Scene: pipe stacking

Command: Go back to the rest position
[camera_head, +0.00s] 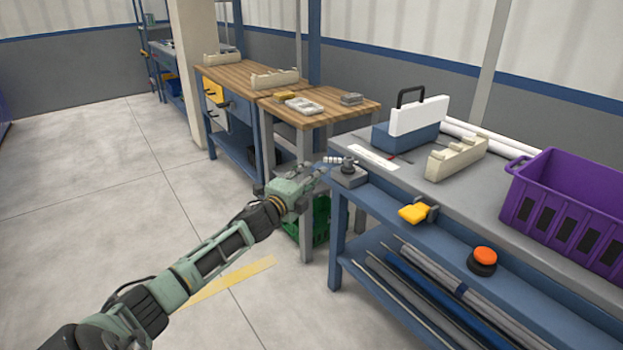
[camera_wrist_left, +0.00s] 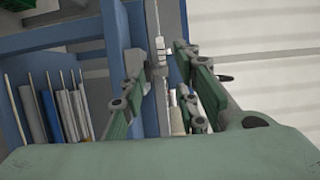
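My left gripper (camera_head: 318,172) reaches from the left toward the near left corner of the grey-topped workbench (camera_head: 463,196). In the left wrist view the two fingers of the left gripper (camera_wrist_left: 160,58) stand apart with a gap between the tips. A small grey fixture (camera_head: 348,177) sits on the bench corner, just beyond the fingertips. A short light ribbed piece (camera_head: 333,159) shows at that fixture; I cannot tell how it is held. No pipe shows clearly between the fingers. My right gripper is not in view.
A purple crate (camera_head: 529,208), a cream rack (camera_head: 440,164) and a blue toolbox (camera_head: 405,136) stand on the bench. A wooden bench (camera_head: 235,77) stands behind. The floor at left is clear.

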